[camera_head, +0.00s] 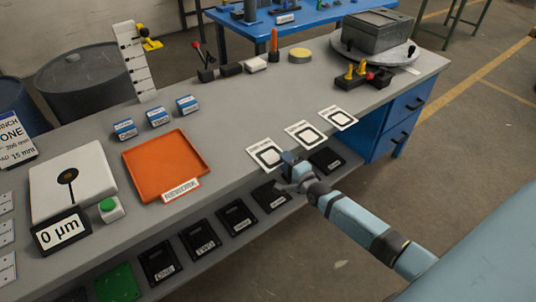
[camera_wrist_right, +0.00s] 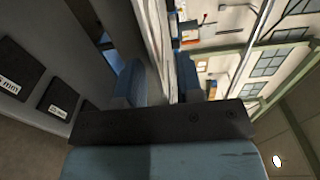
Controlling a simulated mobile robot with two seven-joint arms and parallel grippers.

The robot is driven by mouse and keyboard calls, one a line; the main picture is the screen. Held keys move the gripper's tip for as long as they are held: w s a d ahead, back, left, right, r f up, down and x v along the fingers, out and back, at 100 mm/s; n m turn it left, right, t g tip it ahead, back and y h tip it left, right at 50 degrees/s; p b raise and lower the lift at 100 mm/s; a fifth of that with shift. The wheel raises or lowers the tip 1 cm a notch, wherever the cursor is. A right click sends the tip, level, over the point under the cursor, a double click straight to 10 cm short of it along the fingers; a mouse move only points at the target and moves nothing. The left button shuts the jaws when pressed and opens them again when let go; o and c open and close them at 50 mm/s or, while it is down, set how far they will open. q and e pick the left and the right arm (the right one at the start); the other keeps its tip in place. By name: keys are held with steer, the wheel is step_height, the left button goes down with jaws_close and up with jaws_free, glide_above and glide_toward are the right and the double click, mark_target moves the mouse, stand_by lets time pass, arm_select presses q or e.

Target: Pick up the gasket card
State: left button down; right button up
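Three white gasket cards with black rounded-square outlines lie in a row along the bench's front edge: a left one (camera_head: 264,153), a middle one (camera_head: 305,134) and a right one (camera_head: 338,118). My right gripper (camera_head: 289,164) is at the bench edge, at the near corner of the left card, and hides a little of it. In the right wrist view its two fingers (camera_wrist_right: 158,82) stand apart, with a pale edge-on strip between them. I cannot tell whether that strip is card or bench edge. My left gripper is not in view.
An orange tray (camera_head: 165,160) and several small blue-white boxes (camera_head: 158,117) are left on the bench (camera_head: 230,120). Black labelled plates (camera_head: 198,240) lie on the shelf below. A grey box (camera_head: 377,31) stands on a round plate at the far right. The middle of the bench is clear.

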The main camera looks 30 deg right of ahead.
steer(key=shift+w, duration=0.3)
jaws_close()
